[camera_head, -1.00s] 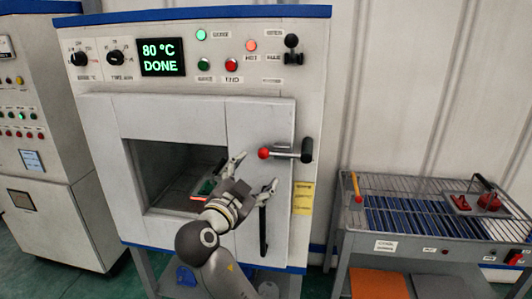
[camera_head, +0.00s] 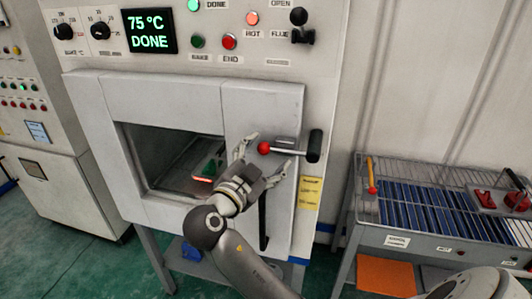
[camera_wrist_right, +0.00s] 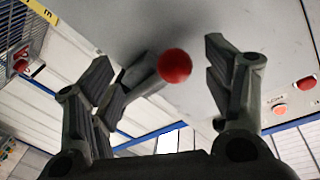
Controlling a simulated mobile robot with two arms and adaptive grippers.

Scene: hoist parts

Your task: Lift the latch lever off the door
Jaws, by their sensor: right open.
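The latch lever (camera_head: 285,151) lies roughly level across the pale door panel (camera_head: 236,104), with a red ball at its left end and a thick black part at its right end. My right gripper (camera_head: 265,155) is open, its fingers on either side of the red ball in the head view. In the right wrist view the red ball (camera_wrist_right: 174,66) shows between the two spread fingers (camera_wrist_right: 158,62), and a dark bar runs behind it. I cannot tell whether a finger touches the lever. My left gripper is not in view.
The oven opening (camera_head: 175,160) left of the lever shows a tray inside with a green item and a red-orange glow. A dark vertical handle (camera_head: 263,222) is below the lever. A wire-rack bench (camera_head: 440,200) with red parts stands at the right. A control cabinet (camera_head: 60,190) stands left.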

